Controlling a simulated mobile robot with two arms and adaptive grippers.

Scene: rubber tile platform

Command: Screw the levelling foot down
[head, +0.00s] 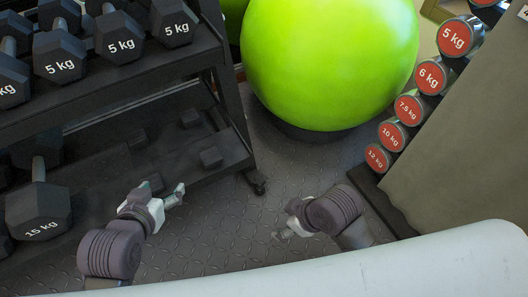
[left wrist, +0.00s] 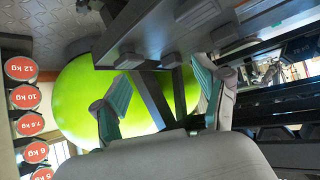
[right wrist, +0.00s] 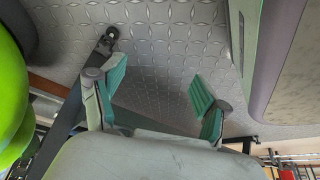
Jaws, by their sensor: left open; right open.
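The levelling foot (head: 258,186) is a small dark round part at the bottom of the black rack's front right leg, close to the floor. It also shows in the right wrist view (right wrist: 112,32), at the end of the rack's dark leg, beyond the left finger. My right gripper (head: 284,223) is open and empty above the floor, to the right of and nearer than the foot, apart from it. My left gripper (head: 174,197) is open and empty in front of the rack's lower shelf, left of the foot. The foot's contact with the floor is too small to judge.
The black rack (head: 226,92) holds hexagonal dumbbells (head: 60,55) at left. A large green ball (head: 330,60) rests behind the foot. Red-ended dumbbells (head: 408,107) stand at right beside a grey-green panel (head: 465,140). The patterned floor (head: 235,235) between my grippers is clear.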

